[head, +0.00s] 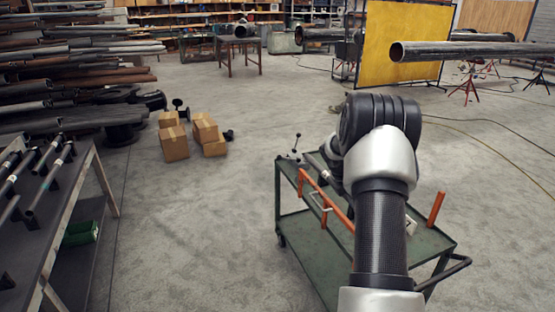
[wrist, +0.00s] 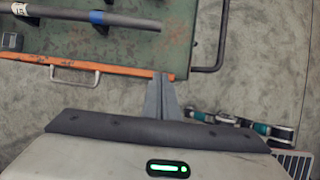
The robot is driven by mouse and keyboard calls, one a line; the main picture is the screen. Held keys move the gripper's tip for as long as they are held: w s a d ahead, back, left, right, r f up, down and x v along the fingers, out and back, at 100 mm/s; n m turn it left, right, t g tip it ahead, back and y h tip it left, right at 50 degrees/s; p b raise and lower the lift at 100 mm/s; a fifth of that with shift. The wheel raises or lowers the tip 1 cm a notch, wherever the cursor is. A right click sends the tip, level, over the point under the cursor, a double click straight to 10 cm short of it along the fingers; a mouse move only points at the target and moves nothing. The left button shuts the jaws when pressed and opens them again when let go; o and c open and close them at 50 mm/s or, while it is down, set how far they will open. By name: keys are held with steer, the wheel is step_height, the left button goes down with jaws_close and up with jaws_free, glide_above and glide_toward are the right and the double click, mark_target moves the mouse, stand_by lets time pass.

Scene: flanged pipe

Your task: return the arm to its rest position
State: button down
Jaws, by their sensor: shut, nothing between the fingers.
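My arm (head: 381,235) reaches forward over the green cart (head: 415,238) in the head view, and hides much of the cart's top. My gripper is hidden behind the arm there. In the wrist view my gripper (wrist: 162,76) shows its two grey fingers together, with nothing between them. The fingertips appear at the orange edge (wrist: 110,68) of the cart top; I cannot tell whether they touch it.
A dark pipe (wrist: 130,21) with a blue band and a white label lies on the cart. A bench with pipes (head: 42,190) stands at left. Cardboard boxes (head: 174,144) lie farther off. A long pipe (head: 470,51) is at right. Open floor lies between bench and cart.

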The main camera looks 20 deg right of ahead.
steer(key=shift+r, duration=0.1)
steer(key=s+a+r+m+t+y, duration=0.15)
steer(key=s+a+r+m, duration=0.3)
steer(key=a+r, duration=0.6)
steer(key=s+a+r+m+t, duration=0.2)
steer(key=s+a+r+m, duration=0.25)
steer(key=a+r, duration=0.6)
steer(key=s+a+r+m+t+y, duration=0.2)
steer(key=s+a+m, duration=0.7)
steer(key=s+a, duration=0.6)
steer(key=s+r+y, duration=0.1)
steer(key=s, duration=0.3)
steer(key=shift+a+y, duration=0.3)
steer(key=shift+y, duration=0.05)
